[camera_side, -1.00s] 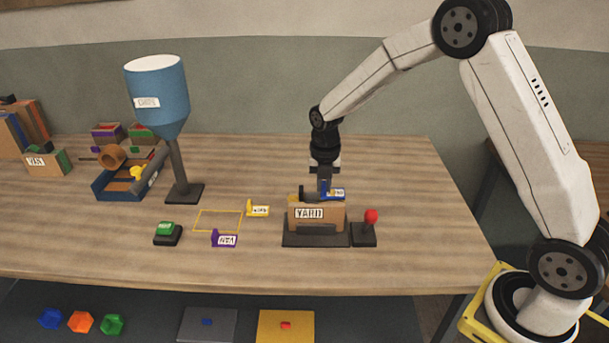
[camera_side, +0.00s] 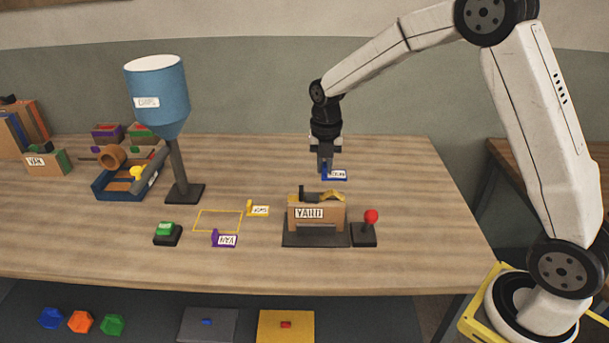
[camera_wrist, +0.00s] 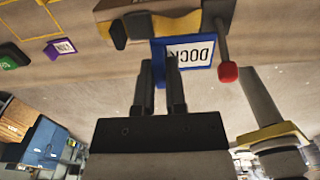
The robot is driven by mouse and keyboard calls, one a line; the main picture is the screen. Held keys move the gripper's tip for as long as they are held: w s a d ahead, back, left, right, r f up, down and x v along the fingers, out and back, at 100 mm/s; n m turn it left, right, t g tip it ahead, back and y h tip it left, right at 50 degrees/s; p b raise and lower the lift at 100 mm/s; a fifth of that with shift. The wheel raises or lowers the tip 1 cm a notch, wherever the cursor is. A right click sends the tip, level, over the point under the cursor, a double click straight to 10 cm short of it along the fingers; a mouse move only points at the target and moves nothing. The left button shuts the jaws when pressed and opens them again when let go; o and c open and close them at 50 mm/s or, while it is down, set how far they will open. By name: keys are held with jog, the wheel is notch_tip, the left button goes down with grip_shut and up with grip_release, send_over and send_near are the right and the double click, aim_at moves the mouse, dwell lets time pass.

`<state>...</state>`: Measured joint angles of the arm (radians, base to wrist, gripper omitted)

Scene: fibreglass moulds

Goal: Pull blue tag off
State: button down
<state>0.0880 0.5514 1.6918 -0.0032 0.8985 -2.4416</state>
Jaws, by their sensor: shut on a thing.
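The tag and the box are apart.
A red-knobbed lever (camera_side: 371,216) stands right of the holder. A yellow tag (camera_side: 258,209), a purple tag (camera_side: 225,239) and a green button (camera_side: 167,230) lie to the left, around a yellow outline (camera_side: 218,221). A blue hopper (camera_side: 158,90) stands further left. The table's right side is clear.

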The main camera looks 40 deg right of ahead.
jog(key=shift+r, duration=2.05)
jog(key=shift+d, duration=0.1)
